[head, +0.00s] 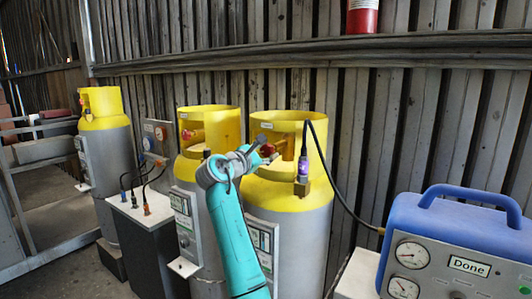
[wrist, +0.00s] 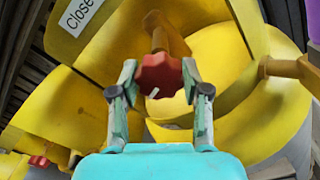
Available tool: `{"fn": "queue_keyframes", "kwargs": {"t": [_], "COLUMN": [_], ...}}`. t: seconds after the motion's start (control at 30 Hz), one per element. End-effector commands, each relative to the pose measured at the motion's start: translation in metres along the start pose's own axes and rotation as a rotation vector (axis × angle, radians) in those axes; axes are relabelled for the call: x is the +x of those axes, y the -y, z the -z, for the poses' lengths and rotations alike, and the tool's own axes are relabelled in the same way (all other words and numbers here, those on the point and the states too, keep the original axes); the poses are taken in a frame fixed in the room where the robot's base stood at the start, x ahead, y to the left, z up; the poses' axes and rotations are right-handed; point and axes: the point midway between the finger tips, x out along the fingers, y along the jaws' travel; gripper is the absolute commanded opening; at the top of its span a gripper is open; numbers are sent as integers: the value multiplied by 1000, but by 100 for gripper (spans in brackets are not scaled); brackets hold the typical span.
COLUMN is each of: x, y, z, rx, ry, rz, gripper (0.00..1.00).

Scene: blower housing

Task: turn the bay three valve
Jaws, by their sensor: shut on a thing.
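A red star-shaped valve knob (wrist: 160,76) on a brass stem sits inside the yellow collar of the rightmost grey-and-yellow cylinder (head: 288,222). My gripper (wrist: 159,82) is shut on this red knob, one finger on each side. In the head view my gripper (head: 258,150) reaches into the collar opening from the left, and the knob (head: 267,149) shows just beyond it. A white mark shows on the knob's face. I cannot read a bay number.
A middle cylinder (head: 190,168) stands close to the left of my arm, and another (head: 105,155) stands farther left. A black hose (head: 345,202) runs from the right cylinder's purple fitting (head: 303,167) to a blue machine (head: 460,225) showing "Done". A plank wall stands behind.

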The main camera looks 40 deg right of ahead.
Motion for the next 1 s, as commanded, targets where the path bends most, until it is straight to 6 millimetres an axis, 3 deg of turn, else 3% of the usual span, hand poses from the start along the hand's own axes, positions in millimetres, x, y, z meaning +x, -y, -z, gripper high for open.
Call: {"fn": "queue_keyframes", "kwargs": {"t": [0.37,1.0], "x": [0,0], "y": [0,-2], "z": [0,0], "rx": [162,757], "ry": [0,0], "rz": [1,2], "gripper": [12,12]}}
